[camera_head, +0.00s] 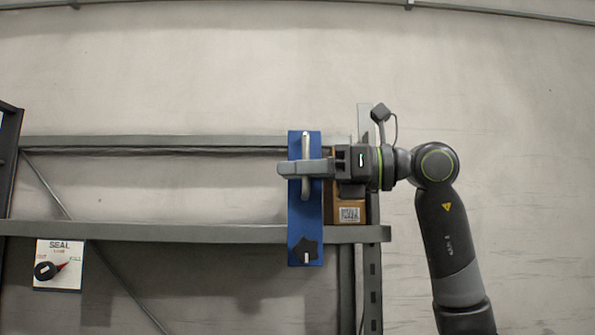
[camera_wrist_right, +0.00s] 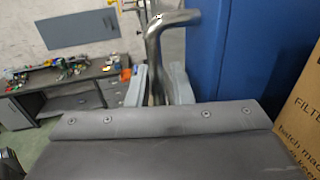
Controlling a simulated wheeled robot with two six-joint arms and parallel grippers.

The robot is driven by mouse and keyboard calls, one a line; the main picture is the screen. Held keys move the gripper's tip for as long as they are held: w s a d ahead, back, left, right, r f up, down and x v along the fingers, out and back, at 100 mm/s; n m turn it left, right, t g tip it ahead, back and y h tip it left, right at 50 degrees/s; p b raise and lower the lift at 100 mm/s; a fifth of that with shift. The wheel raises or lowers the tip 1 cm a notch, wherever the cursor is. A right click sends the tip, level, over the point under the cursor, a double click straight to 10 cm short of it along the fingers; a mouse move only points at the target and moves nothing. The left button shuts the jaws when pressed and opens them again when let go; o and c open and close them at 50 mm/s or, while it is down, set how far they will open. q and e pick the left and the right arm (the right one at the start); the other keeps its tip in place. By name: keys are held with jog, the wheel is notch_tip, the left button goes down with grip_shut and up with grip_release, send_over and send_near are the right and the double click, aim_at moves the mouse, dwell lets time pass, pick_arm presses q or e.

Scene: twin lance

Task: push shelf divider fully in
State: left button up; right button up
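The shelf divider (camera_head: 304,222) is a tall blue panel standing upright across the shelf's front beams, with a metal bar handle (camera_head: 305,192) on its upper half and a black star knob (camera_head: 306,250) near its bottom. My right gripper (camera_head: 290,169) reaches in from the right and lies across the handle. In the right wrist view the handle (camera_wrist_right: 155,60) stands between the two grey fingers (camera_wrist_right: 158,88), which look closed on it. The blue panel (camera_wrist_right: 238,50) is just behind, to the right. How deep the divider sits cannot be told. My left gripper is not in view.
A brown carton (camera_head: 347,214) sits right of the divider, partly behind my gripper; it also shows in the wrist view (camera_wrist_right: 304,105). A perforated upright (camera_head: 374,285) stands beyond it. A seal sign with a dial (camera_head: 60,265) hangs at lower left. The shelf left of the divider looks empty.

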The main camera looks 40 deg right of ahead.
jog(key=shift+s+d, duration=0.25)
jog(key=b+v, duration=0.4)
jog(key=v, duration=1.2)
jog(key=shift+s+d, duration=0.25)
jog(key=shift+s, duration=0.05)
